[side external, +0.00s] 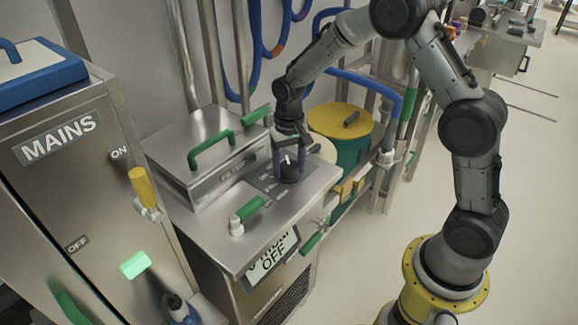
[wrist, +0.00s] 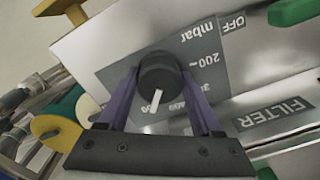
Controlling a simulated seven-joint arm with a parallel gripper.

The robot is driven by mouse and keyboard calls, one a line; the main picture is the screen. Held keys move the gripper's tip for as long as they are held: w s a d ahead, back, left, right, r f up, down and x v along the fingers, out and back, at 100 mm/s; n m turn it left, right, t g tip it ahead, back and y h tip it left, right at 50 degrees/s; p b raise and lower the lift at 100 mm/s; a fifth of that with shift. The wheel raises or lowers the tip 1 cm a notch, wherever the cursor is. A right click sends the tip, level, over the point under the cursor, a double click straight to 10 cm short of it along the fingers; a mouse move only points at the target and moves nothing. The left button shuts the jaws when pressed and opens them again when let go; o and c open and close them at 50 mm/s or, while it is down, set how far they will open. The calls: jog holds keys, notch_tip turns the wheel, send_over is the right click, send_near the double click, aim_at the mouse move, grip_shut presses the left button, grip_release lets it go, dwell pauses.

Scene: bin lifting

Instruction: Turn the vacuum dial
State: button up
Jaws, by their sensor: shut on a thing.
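The vacuum dial is a round black knob (side external: 289,173) with a white pointer, on the top of a steel cabinet. In the wrist view the dial (wrist: 160,75) sits between my purple fingers, and its white pointer slants toward the lower part of the picture. A grey scale plate (wrist: 205,68) beside it reads OFF, mbar and 200; other marks are partly hidden. My gripper (side external: 287,160) points down over the dial with its fingers on either side, shut on it. It also shows in the wrist view (wrist: 160,92).
A steel filter box (side external: 205,155) with green handles stands left of the dial. A green-handled lever (side external: 248,210) is in front. A yellow-lidded drum (side external: 340,122) stands behind at right. The MAINS cabinet (side external: 70,170) is at far left. Open floor lies to the right.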

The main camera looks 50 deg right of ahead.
aim_at(289, 165)
jog(key=shift+r, duration=0.1)
jog(key=o, duration=1.4)
notch_tip(289, 165, up, 14)
jog(key=shift+f, duration=0.1)
